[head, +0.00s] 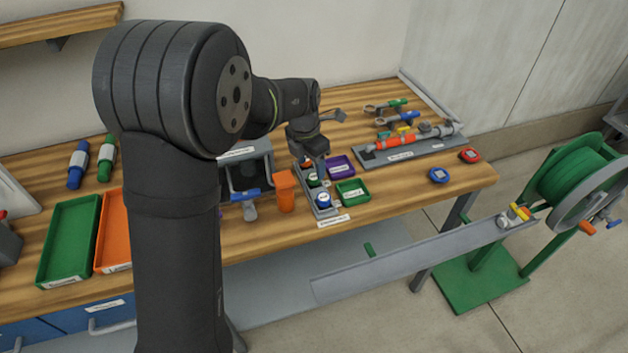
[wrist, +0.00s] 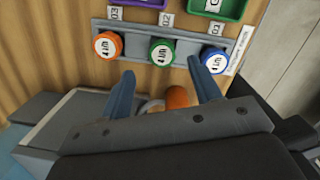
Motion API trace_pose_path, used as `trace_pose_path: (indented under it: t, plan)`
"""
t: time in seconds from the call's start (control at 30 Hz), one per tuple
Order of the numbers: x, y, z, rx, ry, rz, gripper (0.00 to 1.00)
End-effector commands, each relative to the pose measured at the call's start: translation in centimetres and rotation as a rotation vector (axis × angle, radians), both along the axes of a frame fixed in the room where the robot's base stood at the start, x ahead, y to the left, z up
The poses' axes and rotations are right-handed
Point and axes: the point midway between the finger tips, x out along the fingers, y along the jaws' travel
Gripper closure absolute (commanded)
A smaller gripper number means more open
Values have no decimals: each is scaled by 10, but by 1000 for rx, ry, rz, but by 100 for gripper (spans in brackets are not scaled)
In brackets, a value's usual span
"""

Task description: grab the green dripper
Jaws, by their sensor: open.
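The green dripper (wrist: 162,52) is a round cap with a white "4 L/h" label, seated in the middle of a grey rack (wrist: 136,50) in the wrist view. An orange dripper (wrist: 107,45) sits to its left and a blue dripper (wrist: 214,60) to its right. My gripper (wrist: 160,70) is open and empty. Its two fingertips are spread just below the row in the picture, with the green dripper between their lines. In the head view my gripper (head: 317,170) hangs over the rack, partly hiding it; the green dripper (head: 313,181) shows beside the fingers.
A green tray (head: 352,198) and a purple tray (head: 340,166) stand close to the rack. An orange container (head: 285,191) stands at its left, near a blue-handled item (head: 245,197).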

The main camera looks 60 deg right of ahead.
Motion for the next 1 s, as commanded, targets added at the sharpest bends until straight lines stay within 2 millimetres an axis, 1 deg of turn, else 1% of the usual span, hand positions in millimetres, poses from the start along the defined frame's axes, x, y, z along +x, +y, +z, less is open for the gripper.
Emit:
trace_pose_path:
  t: [0.1, 0.23, 0.37, 0.57, 0.6, 0.77, 0.8, 1.0]
  plan:
    - [-5, -2, -20, 5, 1, -1, 43]
    - [-6, -4, -37, 5, 1, 0, 43]
    - [-6, -5, -43, 1, 1, 0, 43]
    - [-6, -5, -43, 1, 1, 0, 43]
    - [-6, -5, -43, 1, 1, 0, 50]
    - [-6, -5, -43, 1, 1, 0, 82]
    - [-6, -5, -43, 1, 1, 0, 90]
    - [-6, -5, -43, 1, 1, 0, 90]
